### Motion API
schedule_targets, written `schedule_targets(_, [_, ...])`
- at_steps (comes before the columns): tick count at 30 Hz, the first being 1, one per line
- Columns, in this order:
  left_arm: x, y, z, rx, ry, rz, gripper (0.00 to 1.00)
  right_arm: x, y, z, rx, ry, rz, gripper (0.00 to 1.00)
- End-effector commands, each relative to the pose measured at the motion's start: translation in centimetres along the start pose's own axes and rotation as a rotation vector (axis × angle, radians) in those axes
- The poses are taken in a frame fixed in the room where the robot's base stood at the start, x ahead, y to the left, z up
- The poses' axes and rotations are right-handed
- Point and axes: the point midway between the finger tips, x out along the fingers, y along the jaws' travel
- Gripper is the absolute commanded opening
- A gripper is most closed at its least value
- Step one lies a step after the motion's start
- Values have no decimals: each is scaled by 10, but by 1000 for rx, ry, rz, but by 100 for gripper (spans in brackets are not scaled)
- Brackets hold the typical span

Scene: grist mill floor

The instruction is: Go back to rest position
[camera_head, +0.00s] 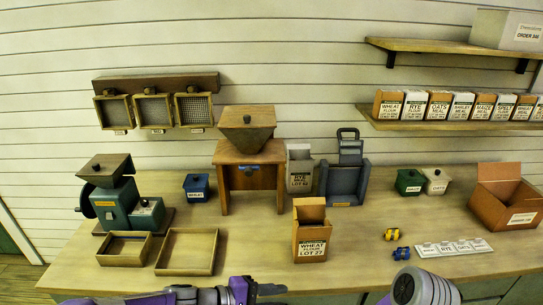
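My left arm comes in low along the bottom edge, and my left gripper (270,290) is at the table's front edge, pointing right. It is small and partly cut off, so I cannot tell whether its fingers are open or shut. No object shows clearly in it. A grey link of my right arm (428,289) shows at the bottom right; the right gripper itself is not in view. An open cardboard box labelled wheat flour, lot 27 (311,248), stands upright on the wooden table (350,262), behind and apart from the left gripper.
Blue-yellow pieces (401,253), a label strip (453,247) and an open carton (505,200) are right.

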Motion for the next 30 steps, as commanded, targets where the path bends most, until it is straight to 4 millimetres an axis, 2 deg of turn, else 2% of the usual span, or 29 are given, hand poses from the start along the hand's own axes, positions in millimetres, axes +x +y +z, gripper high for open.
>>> schedule_targets(8, [10, -90, -48, 2, 101, -284, 32, 1, 0, -1, -1, 3, 0, 43])
schedule_targets(11, [8, -135, -69, 24, 142, -421, 32, 0, 0, -1, -1, 2, 0, 43])
schedule_targets(15, [-3, -216, -104, 102, 195, -658, 32, 0, 0, -1, -1, 2, 0, 43])
schedule_targets(18, [-12, -269, -125, 202, 210, -798, 32, 1, 0, -1, 0, 3, 0, 43])
schedule_targets(21, [-15, -310, -139, 319, 205, -876, 32, 0, 0, -1, 0, 3, 0, 43])
schedule_targets(25, [-9, -343, -146, 453, 181, -895, 32, 0, 0, -1, 0, 2, 0, 43])
schedule_targets(30, [2, -360, -146, 552, 158, -863, 32, 0, 0, -1, 0, 2, 0, 43])
